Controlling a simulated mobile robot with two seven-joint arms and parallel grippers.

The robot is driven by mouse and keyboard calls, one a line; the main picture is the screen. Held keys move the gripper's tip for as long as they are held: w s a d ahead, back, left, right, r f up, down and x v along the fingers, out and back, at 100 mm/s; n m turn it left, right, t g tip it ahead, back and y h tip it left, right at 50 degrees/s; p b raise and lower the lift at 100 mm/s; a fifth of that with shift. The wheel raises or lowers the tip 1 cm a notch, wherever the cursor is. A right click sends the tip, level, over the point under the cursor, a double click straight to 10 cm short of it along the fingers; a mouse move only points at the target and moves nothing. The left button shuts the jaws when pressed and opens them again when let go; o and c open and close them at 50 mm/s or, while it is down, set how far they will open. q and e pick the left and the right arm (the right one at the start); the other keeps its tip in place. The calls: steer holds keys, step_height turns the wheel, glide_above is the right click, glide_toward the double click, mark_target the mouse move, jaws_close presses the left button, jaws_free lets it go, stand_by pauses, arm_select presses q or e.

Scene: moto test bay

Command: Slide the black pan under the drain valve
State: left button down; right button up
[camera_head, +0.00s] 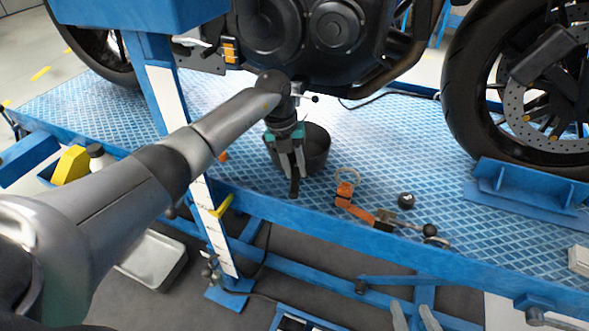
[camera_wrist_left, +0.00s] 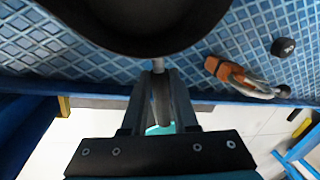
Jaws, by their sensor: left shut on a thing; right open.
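The round black pan (camera_head: 318,150) rests on the blue lift platform, below the motorcycle's engine; its dark body fills the top of the left wrist view (camera_wrist_left: 140,25). My left gripper (camera_head: 294,178) is at the pan's near side, shut on its handle. In the left wrist view the handle (camera_wrist_left: 160,95) lies between the fingers (camera_wrist_left: 160,78). A small fitting with a black knob (camera_head: 314,99) under the engine looks like the drain valve; my left wrist partly covers that spot. My right gripper (camera_head: 413,315) is open and empty at the bottom edge, its fingertips apart.
An orange-handled tool (camera_head: 358,211), a black cap (camera_head: 406,200) and a ball-ended lever (camera_head: 430,231) lie right of the pan near the platform edge. The blue post (camera_head: 160,90) stands left. A wheel (camera_head: 500,90) and blue bracket (camera_head: 530,185) are right.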

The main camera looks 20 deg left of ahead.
arm_select(q)
steer(key=shift+f+b, duration=0.4)
steer(key=shift+f, duration=0.35)
stand_by(0.7)
steer(key=c, duration=0.6)
jaws_free()
steer(key=shift+f, duration=0.1)
